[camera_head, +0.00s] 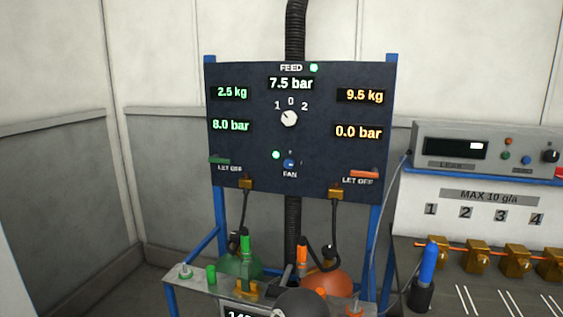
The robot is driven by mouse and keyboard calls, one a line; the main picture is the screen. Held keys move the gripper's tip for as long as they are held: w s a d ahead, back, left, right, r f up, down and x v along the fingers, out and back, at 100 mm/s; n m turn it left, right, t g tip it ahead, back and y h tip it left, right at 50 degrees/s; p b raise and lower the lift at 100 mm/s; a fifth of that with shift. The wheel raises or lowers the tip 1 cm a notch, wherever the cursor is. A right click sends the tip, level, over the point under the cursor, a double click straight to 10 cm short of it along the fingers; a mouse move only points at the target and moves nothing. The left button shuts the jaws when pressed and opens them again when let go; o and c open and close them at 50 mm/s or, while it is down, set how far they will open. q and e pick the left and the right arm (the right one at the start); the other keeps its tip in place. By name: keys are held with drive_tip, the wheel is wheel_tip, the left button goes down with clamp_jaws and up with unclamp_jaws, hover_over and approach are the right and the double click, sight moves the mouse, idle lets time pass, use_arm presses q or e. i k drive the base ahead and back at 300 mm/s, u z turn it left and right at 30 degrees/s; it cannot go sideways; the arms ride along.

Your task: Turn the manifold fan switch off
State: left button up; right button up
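The manifold fan switch (289,163) is a small blue knob low in the middle of the dark panel (240,172), above the label FAN. A green light (276,155) glows just to its upper left. The knob's markings are too small to read, so I cannot tell its exact position. Neither of my grippers shows in the view, and nothing covers the knob.
A white feed selector knob (289,118) sits above the fan switch. Red (364,174) and green (219,160) LET OFF levers flank it. Green (235,266) and orange (328,283) bottles stand below. A grey instrument box (470,146) is at right.

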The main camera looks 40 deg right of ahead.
sight(289, 163)
drive_tip(key=z, duration=0.3)
drive_tip(key=i, duration=0.85)
drive_tip(key=z, duration=0.65)
